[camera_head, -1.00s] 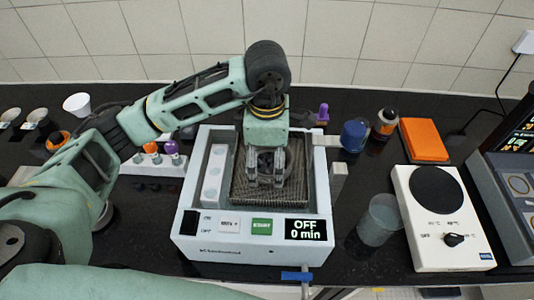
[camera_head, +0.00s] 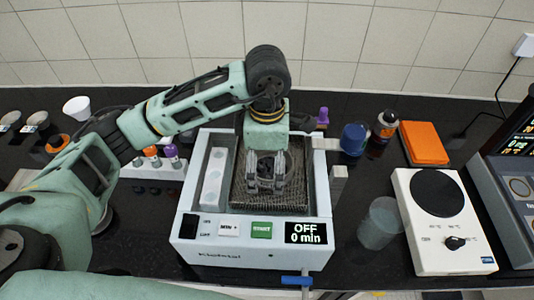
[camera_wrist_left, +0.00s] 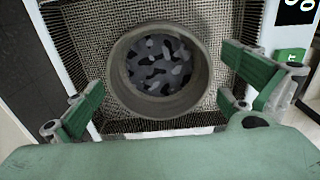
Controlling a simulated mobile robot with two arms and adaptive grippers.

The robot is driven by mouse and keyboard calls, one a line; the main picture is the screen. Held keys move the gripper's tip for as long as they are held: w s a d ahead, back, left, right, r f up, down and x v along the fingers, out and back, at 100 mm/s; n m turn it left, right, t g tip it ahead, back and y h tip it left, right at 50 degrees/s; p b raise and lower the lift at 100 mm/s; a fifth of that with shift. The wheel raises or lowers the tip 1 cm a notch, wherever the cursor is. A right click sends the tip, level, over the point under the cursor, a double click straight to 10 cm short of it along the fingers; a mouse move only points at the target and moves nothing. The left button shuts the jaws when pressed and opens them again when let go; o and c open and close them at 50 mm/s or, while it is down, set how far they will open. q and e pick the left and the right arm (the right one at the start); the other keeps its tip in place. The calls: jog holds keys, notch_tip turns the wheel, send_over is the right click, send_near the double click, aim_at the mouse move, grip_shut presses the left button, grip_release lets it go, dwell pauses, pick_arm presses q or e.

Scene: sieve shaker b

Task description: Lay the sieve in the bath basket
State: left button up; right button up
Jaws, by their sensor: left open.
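The sieve (camera_wrist_left: 158,65), a round grey pan with a dark, patterned mesh floor, lies in the wire-mesh bath basket (camera_head: 270,204). The basket mesh (camera_wrist_left: 215,112) shows around it in the left wrist view. The basket sits inside the white bath (camera_head: 210,228), whose display reads OFF, 0 min. My left gripper (camera_head: 265,186) points down into the basket over the sieve. In the left wrist view its fingers (camera_wrist_left: 165,110) are open on either side of the sieve, with gaps to its rim. In the head view the gripper mostly hides the sieve. My right gripper is not in view.
A rack with coloured-cap bottles (camera_head: 152,170) stands left. The bath walls closely surround the gripper.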

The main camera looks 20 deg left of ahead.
aim_at(267, 170)
pick_arm(q)
notch_tip(267, 170, up, 12)
jog(key=b, duration=0.3)
jog(key=shift+r, duration=0.1)
dwell(0.4)
dwell(0.9)
jog(key=shift+c, duration=0.6)
